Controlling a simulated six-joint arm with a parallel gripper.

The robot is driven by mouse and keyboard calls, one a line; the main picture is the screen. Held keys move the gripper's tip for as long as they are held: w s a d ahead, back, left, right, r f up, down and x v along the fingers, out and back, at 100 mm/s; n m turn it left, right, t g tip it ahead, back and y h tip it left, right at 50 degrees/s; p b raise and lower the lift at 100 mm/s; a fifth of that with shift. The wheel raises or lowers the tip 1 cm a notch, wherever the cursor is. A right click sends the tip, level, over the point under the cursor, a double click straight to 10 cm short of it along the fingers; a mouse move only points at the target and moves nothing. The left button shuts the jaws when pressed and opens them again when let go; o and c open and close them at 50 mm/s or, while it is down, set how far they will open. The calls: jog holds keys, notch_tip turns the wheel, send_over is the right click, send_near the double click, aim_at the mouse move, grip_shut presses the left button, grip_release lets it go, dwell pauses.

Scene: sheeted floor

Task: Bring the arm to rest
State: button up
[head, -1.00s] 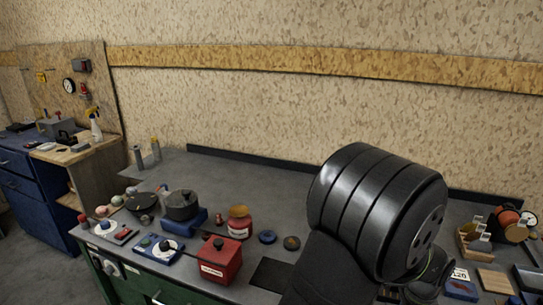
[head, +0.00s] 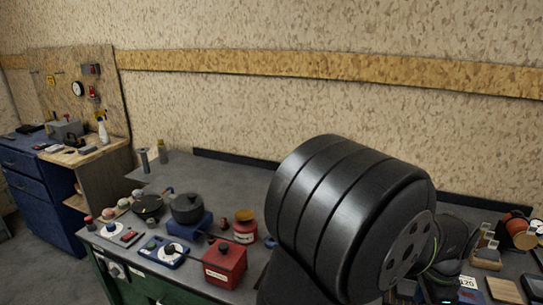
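A large black ribbed joint of my arm (head: 335,205) fills the lower middle and right of the head view, above the workbench. My gripper is not clearly visible. Dark parts and a thin cable show behind the joint on its right side, but I cannot tell whether they belong to the gripper. The joint hides the middle of the bench.
The grey bench top (head: 225,172) holds a red box (head: 224,264), a dark pot (head: 187,208), a black pan (head: 148,205) and a red jar (head: 245,229). Wooden holders (head: 487,252) stand at right. The back left of the bench is mostly clear.

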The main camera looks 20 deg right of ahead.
notch_tip(320, 180, up, 7)
notch_tip(320, 180, down, 17)
jog(key=shift+f, duration=0.1)
jog(key=shift+r+n, duration=0.2)
jog(key=shift+n, duration=1.4)
jog(key=n, duration=0.9)
jog(key=shift+n, duration=2.5)
